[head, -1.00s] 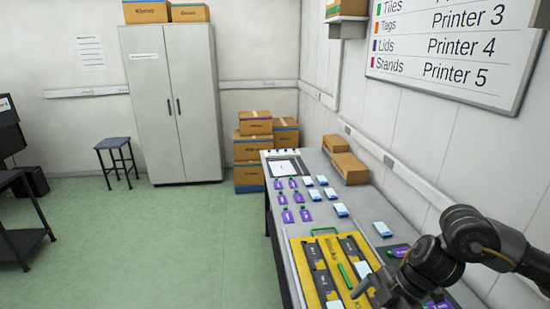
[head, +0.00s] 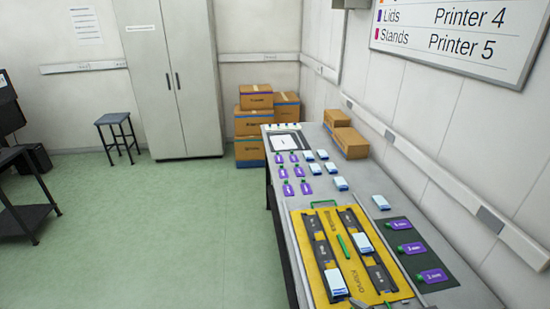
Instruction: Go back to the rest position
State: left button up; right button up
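The work table (head: 395,205) runs along the right wall. On it lies a yellow board (head: 349,273) with two dark strips, a left one (head: 322,255) and a right one (head: 374,257). A blue-and-white piece (head: 336,282) sits on the left strip, and another (head: 364,244) sits on the right one. A green bar (head: 343,245) lies between the strips. A dark mat (head: 409,256) beside the board holds three purple pieces with green ends. A small grey tip (head: 358,303) at the bottom edge looks like part of my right gripper; its opening is cut off. My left gripper is out of view.
Cardboard boxes (head: 350,142) sit at the wall side. A stool (head: 118,134) and a grey cabinet (head: 177,90) stand beyond.

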jog(key=s+d+f+m+g+h, duration=0.25)
jog(key=s+d+f, duration=0.25)
jog(key=s, duration=0.3)
jog(key=s+d+f+m+g+h, duration=0.1)
jog(key=s+d+f+m+g, duration=0.3)
jog(key=s, duration=0.5)
notch_tip(320, 180, down, 30)
jog(key=n+b, duration=0.1)
jog(key=b, duration=0.4)
jog(key=s+d+f+g+b, duration=0.1)
jog(key=s+d+f+b, duration=0.1)
jog(key=s+f, duration=0.6)
jog(key=s+d+f+g+b, duration=0.1)
jog(key=s+f+b, duration=0.2)
jog(key=s+f, duration=0.6)
notch_tip(320, 180, down, 4)
jog(key=shift+d+f, duration=0.25)
jog(key=shift+d, duration=0.15)
